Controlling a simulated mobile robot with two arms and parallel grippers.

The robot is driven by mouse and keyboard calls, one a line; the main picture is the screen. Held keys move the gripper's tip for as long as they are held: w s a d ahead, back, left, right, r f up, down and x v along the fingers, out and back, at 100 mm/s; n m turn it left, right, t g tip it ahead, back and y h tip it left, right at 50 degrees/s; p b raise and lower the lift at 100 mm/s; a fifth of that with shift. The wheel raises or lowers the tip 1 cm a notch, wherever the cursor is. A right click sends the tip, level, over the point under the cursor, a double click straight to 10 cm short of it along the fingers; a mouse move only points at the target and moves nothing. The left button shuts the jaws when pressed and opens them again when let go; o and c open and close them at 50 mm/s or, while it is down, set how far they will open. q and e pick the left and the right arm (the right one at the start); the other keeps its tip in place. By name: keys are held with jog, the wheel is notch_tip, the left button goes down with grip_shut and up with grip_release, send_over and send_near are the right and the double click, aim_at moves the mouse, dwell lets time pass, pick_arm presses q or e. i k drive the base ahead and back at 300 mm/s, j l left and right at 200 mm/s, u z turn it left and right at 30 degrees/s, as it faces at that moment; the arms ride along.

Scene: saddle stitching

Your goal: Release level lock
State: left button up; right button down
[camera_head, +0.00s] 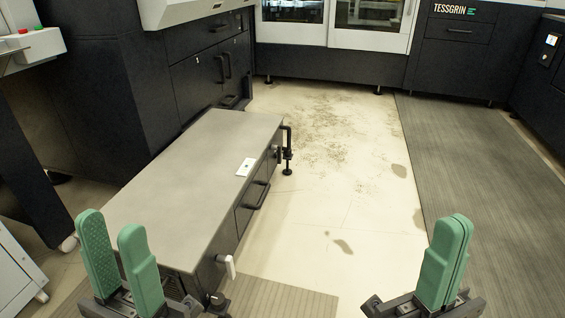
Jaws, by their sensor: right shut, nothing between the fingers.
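A low dark cabinet with a grey top (190,165) stands at the centre left. A black upright fitting with a foot (288,155) is on its far right corner. A pale lever (227,266) sticks out of its near right end, above a dark knob-like foot (217,301). I cannot tell which of these is the level lock. My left gripper (113,230) is open, its green fingers apart, in front of the cabinet's near left corner and touching nothing visible. My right gripper (457,225) is shut and empty, over the floor well right of the cabinet.
A small white plate (246,167) lies on the cabinet top. Black drawer handles (258,195) project from its right side. Dark machines (460,45) line the back. The pale floor (340,200) and grey mat (480,170) to the right are clear.

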aim_at(278, 147)
jog(key=i+l+u, duration=0.1)
jog(key=u, duration=0.7)
jog(key=i+l+u, duration=0.3)
jog(key=l+u, duration=0.15)
jog(key=l, duration=0.15)
jog(key=i+l+u, duration=0.2)
jog(key=l+u, duration=0.25)
jog(key=l, duration=0.2)
jog(key=i+l, duration=0.1)
jog(key=l, duration=0.9)
jog(key=i+l, duration=0.15)
jog(key=l, duration=0.35)
jog(key=u, duration=0.05)
